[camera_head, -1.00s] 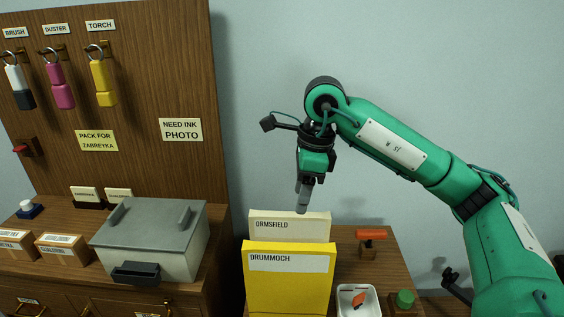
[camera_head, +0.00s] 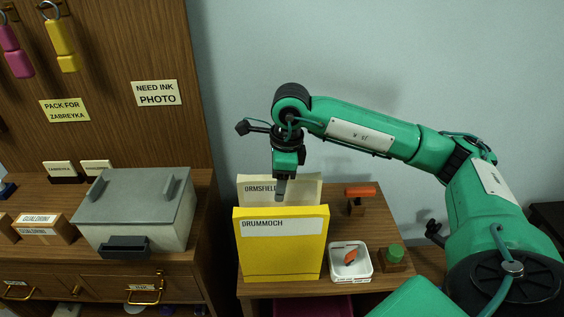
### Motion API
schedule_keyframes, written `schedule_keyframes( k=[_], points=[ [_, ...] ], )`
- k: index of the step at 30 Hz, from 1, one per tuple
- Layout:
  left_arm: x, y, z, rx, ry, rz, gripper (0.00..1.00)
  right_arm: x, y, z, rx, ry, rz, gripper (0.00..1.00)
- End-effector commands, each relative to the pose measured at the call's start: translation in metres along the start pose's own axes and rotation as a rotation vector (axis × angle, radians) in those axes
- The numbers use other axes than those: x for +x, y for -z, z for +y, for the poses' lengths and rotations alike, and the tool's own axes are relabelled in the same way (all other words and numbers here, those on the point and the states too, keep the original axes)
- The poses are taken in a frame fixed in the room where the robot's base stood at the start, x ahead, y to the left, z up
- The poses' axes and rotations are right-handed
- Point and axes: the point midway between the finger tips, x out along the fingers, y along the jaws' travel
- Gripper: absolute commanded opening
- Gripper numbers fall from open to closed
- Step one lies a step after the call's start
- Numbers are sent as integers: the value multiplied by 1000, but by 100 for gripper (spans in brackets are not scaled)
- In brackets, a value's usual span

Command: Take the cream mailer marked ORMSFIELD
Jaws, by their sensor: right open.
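The cream mailer marked ORMSFIELD (camera_head: 308,190) stands upright on the small side table, behind the yellow mailer marked DRUMMOCH (camera_head: 282,252). Only its upper part shows; the yellow mailer hides the rest. My right gripper (camera_head: 280,190) points down at the cream mailer's top edge and overlaps the end of its label. I cannot tell whether a finger is in front of the mailer or touching it. The right gripper is open, though the gap between its fingers is not clear from here. My left gripper is not in view.
On the side table (camera_head: 385,220) are an orange-handled stamp (camera_head: 360,193), a white tray (camera_head: 367,275) with a small orange item and a green-topped block (camera_head: 394,254). A grey lidded box (camera_head: 135,205) stands on the wooden cabinet at left. The wall stands close behind the side table.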

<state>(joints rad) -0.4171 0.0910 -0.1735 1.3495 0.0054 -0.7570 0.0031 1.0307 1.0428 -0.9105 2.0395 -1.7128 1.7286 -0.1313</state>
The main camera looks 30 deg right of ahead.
Motion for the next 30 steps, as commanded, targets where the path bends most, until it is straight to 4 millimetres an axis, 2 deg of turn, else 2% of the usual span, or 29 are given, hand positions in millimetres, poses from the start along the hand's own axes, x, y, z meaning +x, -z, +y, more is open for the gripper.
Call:
schedule_keyframes(
  k=[6, 15, 23, 30],
  points=[
    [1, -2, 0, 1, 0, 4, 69, 17, 0, 0, 0, 0, 0, 53],
    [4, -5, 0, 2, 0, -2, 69, 19, 0, 0, 0, 0, -1, 53],
    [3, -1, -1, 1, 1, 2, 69, 18, 0, 0, 0, 0, -1, 2],
    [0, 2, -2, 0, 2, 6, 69, 15, -1, 0, 0, 1, -1, 2]
  ],
)
